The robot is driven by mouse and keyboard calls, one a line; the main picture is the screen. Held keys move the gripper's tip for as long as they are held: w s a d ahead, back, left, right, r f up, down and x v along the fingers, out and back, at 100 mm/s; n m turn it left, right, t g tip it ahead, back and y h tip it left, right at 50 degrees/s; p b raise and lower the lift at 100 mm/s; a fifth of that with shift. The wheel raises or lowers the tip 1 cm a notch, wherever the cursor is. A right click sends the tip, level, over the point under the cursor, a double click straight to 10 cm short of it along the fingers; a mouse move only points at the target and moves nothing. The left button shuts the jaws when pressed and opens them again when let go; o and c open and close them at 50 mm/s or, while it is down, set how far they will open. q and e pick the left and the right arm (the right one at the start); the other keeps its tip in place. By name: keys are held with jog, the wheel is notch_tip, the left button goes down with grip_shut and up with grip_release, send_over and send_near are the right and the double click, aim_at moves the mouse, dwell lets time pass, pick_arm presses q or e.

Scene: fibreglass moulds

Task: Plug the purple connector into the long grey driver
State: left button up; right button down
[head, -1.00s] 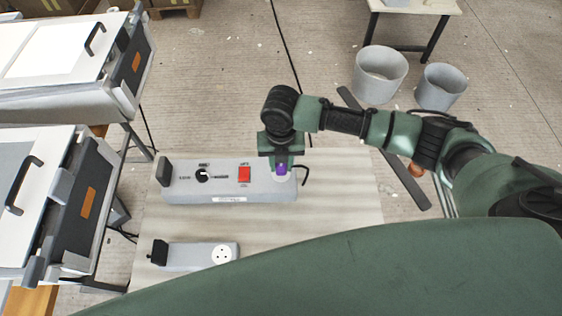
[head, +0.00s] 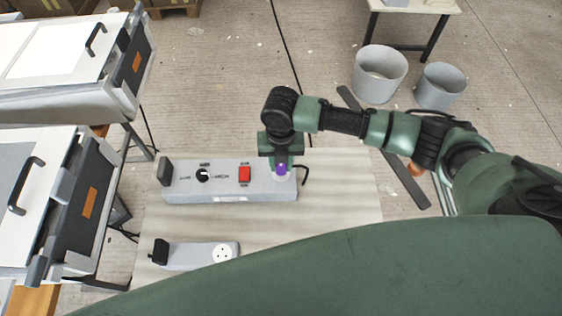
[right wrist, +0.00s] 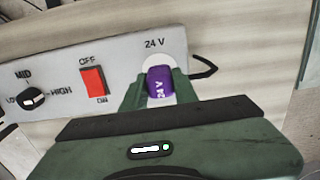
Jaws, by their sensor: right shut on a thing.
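The long grey driver (head: 217,185) lies on the pale board, with a black knob and a red switch on top. In the right wrist view its face (right wrist: 62,72) shows OFF/ON and 24 V labels. The purple connector (head: 281,168) is at the driver's right end, over the white round socket area by the 24 V label. In the right wrist view the purple connector (right wrist: 160,82) sits between the green fingers of my right gripper (right wrist: 158,92), which is shut on it. Whether its pins are fully seated is hidden. My left gripper is not in view.
A shorter grey driver (head: 199,256) with a white round socket lies nearer on the board (head: 330,200). A black hook-shaped cable (head: 304,173) shows at the long driver's right end. White-topped units stand at left; two grey bins (head: 379,75) stand on the floor behind.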

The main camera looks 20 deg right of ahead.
jog(key=shift+f+b, duration=0.3)
jog(key=shift+f, duration=0.35)
jog(key=c, duration=1)
grip_release()
notch_tip(320, 180, up, 8)
jog(key=shift+f+b, duration=0.1)
jog(key=shift+b, duration=0.3)
